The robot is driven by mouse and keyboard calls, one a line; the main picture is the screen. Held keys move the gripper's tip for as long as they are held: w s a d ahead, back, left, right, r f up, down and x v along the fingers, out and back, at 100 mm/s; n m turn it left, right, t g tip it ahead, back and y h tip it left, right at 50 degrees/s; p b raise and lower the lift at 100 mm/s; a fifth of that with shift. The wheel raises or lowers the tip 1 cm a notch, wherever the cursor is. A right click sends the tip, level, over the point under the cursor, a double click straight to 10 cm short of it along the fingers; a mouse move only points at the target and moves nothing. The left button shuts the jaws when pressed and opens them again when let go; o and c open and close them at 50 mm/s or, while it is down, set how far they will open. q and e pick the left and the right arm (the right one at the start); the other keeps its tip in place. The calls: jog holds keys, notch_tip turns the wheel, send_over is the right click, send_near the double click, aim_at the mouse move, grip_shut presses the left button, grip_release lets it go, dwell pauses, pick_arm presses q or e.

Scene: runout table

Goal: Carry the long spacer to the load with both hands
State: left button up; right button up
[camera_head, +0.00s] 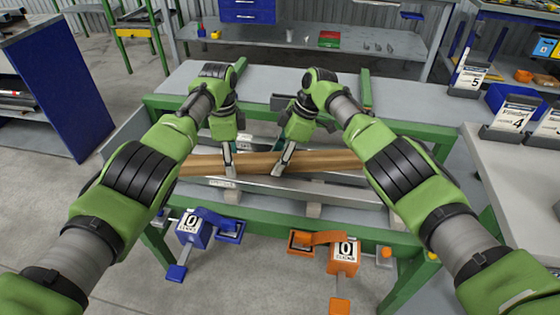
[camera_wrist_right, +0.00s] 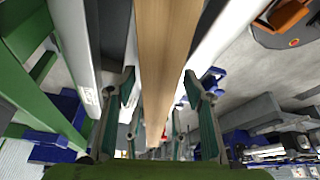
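The long spacer (camera_head: 330,160) is a long wooden bar lying crosswise over the runout table (camera_head: 300,222). It also runs lengthwise through the right wrist view (camera_wrist_right: 165,50). My left gripper (camera_head: 229,160) and my right gripper (camera_head: 283,160) point down at its middle, close together. In the right wrist view, my right gripper's teal fingers (camera_wrist_right: 158,72) stand apart on both sides of the bar, with narrow gaps. Farther along, another pair of fingers, seemingly my left gripper's, also straddles it. I cannot tell which thing is the load.
Grey metal bars (camera_head: 270,188) lie parallel in front of the spacer. A blue clamp-like device (camera_head: 205,230) and an orange one (camera_head: 335,250) are at the table's front. A grey bench (camera_head: 515,165) with bins stands right, a blue cabinet (camera_head: 55,85) left, shelving behind.

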pick_arm(q)
jog(key=shift+r, duration=0.1)
jog(key=shift+w+r, duration=0.1)
jog(key=shift+r, duration=0.2)
pick_arm(e)
jog(key=shift+r, duration=0.15)
pick_arm(q)
notch_tip(320, 180, up, 11)
pick_arm(e)
jog(key=v, duration=1.1)
jog(key=shift+d+r, duration=0.2)
jog(key=shift+r, duration=0.05)
jog(key=shift+f, duration=0.1)
